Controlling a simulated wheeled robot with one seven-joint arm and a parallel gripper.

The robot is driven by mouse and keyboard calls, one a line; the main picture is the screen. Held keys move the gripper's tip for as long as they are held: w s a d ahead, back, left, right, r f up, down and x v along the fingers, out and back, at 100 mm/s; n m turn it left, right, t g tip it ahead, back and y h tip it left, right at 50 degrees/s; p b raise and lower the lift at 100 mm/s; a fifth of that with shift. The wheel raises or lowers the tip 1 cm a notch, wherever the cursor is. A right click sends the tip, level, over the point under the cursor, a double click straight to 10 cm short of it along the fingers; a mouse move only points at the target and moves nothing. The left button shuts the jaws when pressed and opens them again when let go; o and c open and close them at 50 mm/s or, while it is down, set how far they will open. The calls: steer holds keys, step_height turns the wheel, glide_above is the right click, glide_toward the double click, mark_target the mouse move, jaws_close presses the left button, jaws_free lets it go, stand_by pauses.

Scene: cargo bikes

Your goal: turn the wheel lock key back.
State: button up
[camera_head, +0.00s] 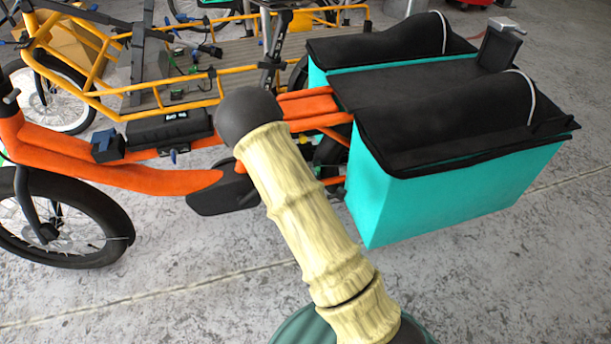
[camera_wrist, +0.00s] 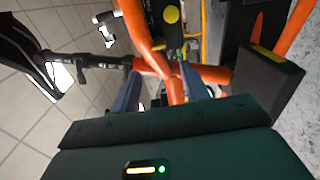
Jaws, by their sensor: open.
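The orange cargo bike (camera_head: 60,150) stands across the head view, with its rear wheel mostly hidden behind my arm and the teal bags. I cannot make out the wheel lock or its key in either view. In the wrist view my gripper (camera_wrist: 160,68) has two blue-grey fingers spread apart. Orange frame tubes (camera_wrist: 205,74) cross behind and between the fingertips; I cannot tell whether they touch. In the head view my arm hides the gripper.
Large teal bags (camera_head: 440,200) with black covers (camera_head: 430,100) hang at the bike's right end. A yellow-framed cargo bike (camera_head: 100,100) stands close behind. In the wrist view a dark block (camera_wrist: 268,85) sits right of the fingers. Grey floor (camera_head: 180,300) is open in front.

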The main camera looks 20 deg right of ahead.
steer(key=shift+s+r+p, duration=0.15)
steer(key=shift+r+p, duration=0.1)
steer(key=shift+p, duration=0.2)
steer(key=s+p, duration=0.7)
steer(key=p, duration=0.1)
steer(key=shift+s+f+p, duration=0.25)
steer(key=shift+p, duration=0.15)
stand_by(0.5)
